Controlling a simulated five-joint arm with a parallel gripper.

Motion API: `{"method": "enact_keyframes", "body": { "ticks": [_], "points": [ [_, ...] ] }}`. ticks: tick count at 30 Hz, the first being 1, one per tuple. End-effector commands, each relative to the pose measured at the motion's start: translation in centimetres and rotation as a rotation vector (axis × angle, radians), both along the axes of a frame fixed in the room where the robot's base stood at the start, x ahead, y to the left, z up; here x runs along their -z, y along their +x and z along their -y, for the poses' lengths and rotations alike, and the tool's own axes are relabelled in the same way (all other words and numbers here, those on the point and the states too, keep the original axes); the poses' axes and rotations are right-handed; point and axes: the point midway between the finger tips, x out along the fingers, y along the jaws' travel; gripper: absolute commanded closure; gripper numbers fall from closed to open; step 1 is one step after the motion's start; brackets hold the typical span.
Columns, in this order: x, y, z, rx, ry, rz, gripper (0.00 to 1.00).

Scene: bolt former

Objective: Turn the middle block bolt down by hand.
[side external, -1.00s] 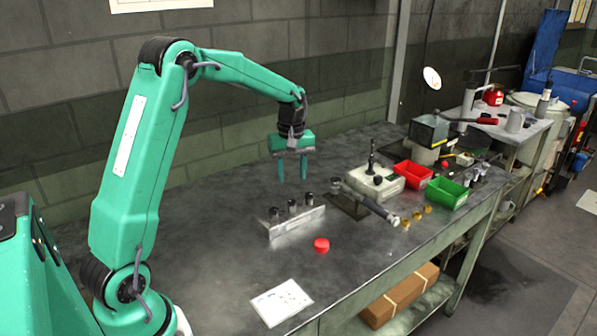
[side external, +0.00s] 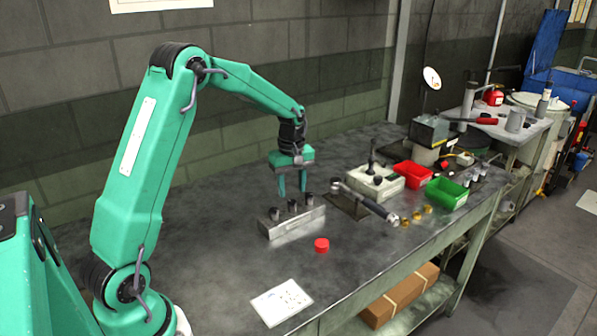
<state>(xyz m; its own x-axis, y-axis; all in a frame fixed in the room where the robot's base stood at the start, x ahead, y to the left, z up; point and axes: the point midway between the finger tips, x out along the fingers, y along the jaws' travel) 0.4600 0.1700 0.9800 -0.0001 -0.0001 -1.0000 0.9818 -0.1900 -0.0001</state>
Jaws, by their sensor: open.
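A grey metal block (side external: 293,222) lies on the bench with three dark bolts standing in a row along its top. The middle bolt (side external: 292,206) stands upright between the other two. My gripper (side external: 292,193) is open and points down, its two green fingers just above and behind the block, close to the middle and right bolts. I cannot tell whether the fingers are around the middle bolt or behind it. Nothing shows between the fingers.
A torque-wrench-like tool (side external: 365,200) lies right of the block, by a pale box (side external: 376,183). Red (side external: 411,174) and green (side external: 446,192) bins stand further right. A red cap (side external: 321,245) and white sheet (side external: 282,302) lie in front. The bench's left side is clear.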

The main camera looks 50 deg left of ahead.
Motion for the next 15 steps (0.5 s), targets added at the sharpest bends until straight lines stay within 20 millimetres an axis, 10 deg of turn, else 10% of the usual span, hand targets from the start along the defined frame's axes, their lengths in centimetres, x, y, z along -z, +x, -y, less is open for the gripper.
{"method": "enact_keyframes", "body": {
  "ticks": [15],
  "points": [
    [3.5, 0.0, 0.0, 0.0, 0.0, 0.0, 0.56]
  ]
}}
